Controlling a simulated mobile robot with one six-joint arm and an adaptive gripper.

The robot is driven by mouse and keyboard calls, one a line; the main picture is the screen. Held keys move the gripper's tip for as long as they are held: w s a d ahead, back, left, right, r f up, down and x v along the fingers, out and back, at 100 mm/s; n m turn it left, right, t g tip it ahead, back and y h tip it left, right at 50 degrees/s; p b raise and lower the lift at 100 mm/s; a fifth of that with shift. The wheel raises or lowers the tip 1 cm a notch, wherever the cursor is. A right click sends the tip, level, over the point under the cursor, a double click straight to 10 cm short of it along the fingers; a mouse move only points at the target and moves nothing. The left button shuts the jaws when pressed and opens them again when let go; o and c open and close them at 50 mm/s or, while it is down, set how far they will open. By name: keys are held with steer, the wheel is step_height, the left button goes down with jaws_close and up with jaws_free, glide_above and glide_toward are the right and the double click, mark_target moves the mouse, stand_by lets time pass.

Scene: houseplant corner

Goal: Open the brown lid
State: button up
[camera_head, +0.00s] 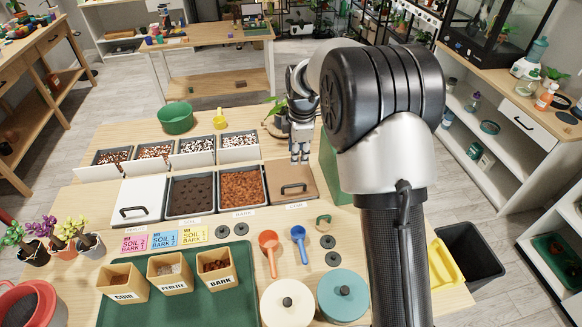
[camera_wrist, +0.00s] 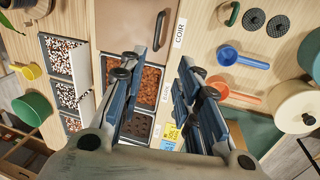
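The brown lid (camera_head: 285,173) covers the rightmost bin of the front row and lies flat and closed. Its black handle (camera_head: 297,187) is near the front edge, above the COIR label. In the wrist view the brown lid (camera_wrist: 118,24) is at the top, with the handle (camera_wrist: 160,29) upright in the picture. My gripper (camera_head: 300,158) is above the back part of the lid, pointing down. In the wrist view my gripper (camera_wrist: 162,63) is open and empty, its two fingers apart. The handle shows beyond the fingertips and is apart from them.
A white lid (camera_head: 140,195) covers the leftmost front bin; dark soil (camera_head: 190,195) and bark (camera_head: 241,188) bins are open between. Orange (camera_head: 269,247) and blue (camera_head: 300,243) scoops, a cream pot (camera_head: 287,306) and a teal pot (camera_head: 342,299) stand in front.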

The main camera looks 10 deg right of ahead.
mark_target(294, 186)
steer(key=shift+n, duration=0.4)
steer(key=b+x, duration=0.1)
steer(key=x, duration=0.5)
steer(key=b+x, duration=0.1)
steer(key=x, duration=0.5)
steer(key=b+x, duration=0.1)
steer(key=x, duration=0.6)
steer(key=shift+w+b, duration=0.25)
steer(key=shift+b, duration=0.05)
steer(key=shift+r, duration=0.1)
steer(key=shift+c, duration=0.6)
jaws_close()
